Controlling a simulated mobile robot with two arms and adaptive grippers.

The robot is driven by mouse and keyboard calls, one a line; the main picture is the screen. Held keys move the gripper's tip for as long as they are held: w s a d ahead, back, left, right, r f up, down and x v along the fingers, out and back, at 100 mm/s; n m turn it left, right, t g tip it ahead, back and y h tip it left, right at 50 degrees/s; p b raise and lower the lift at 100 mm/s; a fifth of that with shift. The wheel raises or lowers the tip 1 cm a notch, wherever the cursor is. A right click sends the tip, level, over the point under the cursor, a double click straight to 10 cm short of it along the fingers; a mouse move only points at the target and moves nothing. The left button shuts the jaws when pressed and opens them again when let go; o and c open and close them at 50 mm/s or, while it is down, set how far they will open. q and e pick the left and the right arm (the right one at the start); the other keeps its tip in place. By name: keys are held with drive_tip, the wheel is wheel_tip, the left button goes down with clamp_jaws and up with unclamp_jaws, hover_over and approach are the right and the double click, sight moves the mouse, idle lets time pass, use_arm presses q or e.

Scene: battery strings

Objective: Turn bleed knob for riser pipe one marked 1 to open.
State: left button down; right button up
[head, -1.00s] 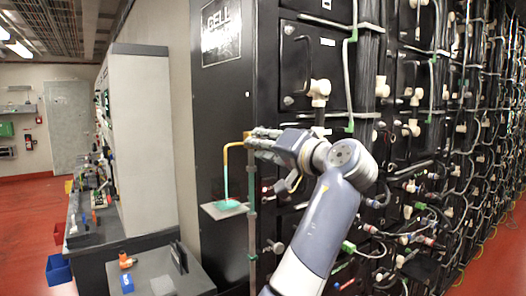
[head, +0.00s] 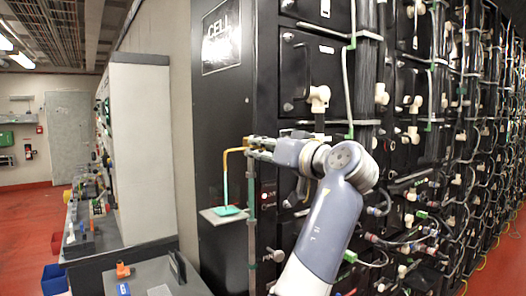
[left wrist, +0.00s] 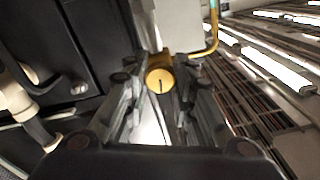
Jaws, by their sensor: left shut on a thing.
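A yellow, brass-like knob (left wrist: 160,80) with a dark line across its round face sits between my left gripper's fingers in the left wrist view. My left gripper (head: 257,144) is shut on it, at the top of a thin upright riser pipe (head: 252,225) by the rack's corner. A bent yellow spout (head: 232,151) goes out to the left from there and points down. A pale teal stream (head: 225,185) runs below it to a teal dish (head: 226,211). I cannot read a mark 1. My right gripper is not in view.
The dish sits on a small pale shelf (head: 211,218) on the dark end panel. Black battery cells with white fittings and hoses crowd the rack (head: 300,70) at right. A grey bench (head: 165,272) stands at lower left. Red floor is clear at far left.

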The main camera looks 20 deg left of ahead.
use_arm(q)
drive_tip(key=shift+f, duration=0.1)
drive_tip(key=c, duration=1.4)
unclamp_jaws()
drive_tip(key=shift+o, duration=0.5)
wheel_tip(320, 180, up, 10)
drive_tip(key=shift+s, duration=0.15)
drive_tip(key=shift+w, duration=0.25)
drive_tip(key=shift+s, duration=0.1)
